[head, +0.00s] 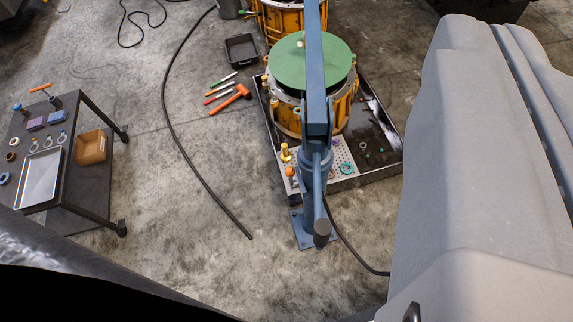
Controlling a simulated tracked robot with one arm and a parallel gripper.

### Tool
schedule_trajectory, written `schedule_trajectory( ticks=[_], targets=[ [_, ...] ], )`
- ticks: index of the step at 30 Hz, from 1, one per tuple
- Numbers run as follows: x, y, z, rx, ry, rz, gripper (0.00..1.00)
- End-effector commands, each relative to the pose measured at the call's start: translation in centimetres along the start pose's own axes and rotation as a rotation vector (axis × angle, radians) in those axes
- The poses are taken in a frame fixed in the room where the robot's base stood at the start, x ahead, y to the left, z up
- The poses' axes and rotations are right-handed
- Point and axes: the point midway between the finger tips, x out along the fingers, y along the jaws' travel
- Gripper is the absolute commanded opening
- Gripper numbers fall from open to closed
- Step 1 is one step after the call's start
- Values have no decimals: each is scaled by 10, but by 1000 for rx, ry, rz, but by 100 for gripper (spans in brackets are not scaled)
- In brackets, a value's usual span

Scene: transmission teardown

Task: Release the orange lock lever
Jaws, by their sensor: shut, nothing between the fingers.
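A small orange knob (290,172), which looks like the end of the orange lock lever, shows beside the blue stand (316,112), left of its post. The lever's shaft and pivot are too small or hidden to make out, so I cannot tell its position. The stand's base plate (300,238) sits on the floor, and its long blue beam passes over a green-topped orange transmission housing (290,62). I cannot make out my gripper in this view. The large grey shape at the right and the dark shape at the lower left hide parts of the floor.
The housing stands in a dark tray (378,176) with small parts. A tool cart (88,185) is at the left. An orange mallet (232,99), several hand tools and a black bin (241,49) lie on the floor. A black hose (180,140) crosses otherwise open concrete.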

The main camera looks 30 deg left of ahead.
Motion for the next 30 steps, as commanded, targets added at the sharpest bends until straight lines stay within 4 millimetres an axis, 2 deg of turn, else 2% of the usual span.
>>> schedule_trajectory(
  ticks=[5, 8, 9, 11, 20, 24, 30],
  targets=[
    [2, -2, -1, -3, 2, -4, 0],
    [15, -9, -1, -16, 11, -25, 0],
    [24, -14, -2, -28, 17, -38, 0],
    [42, -13, -1, -46, 27, -59, 0],
    [148, -80, 6, -158, 129, -178, 0],
    [194, -113, 16, -202, 181, -204, 0],
    [258, -156, 43, -262, 240, -208, 0]
  ],
)
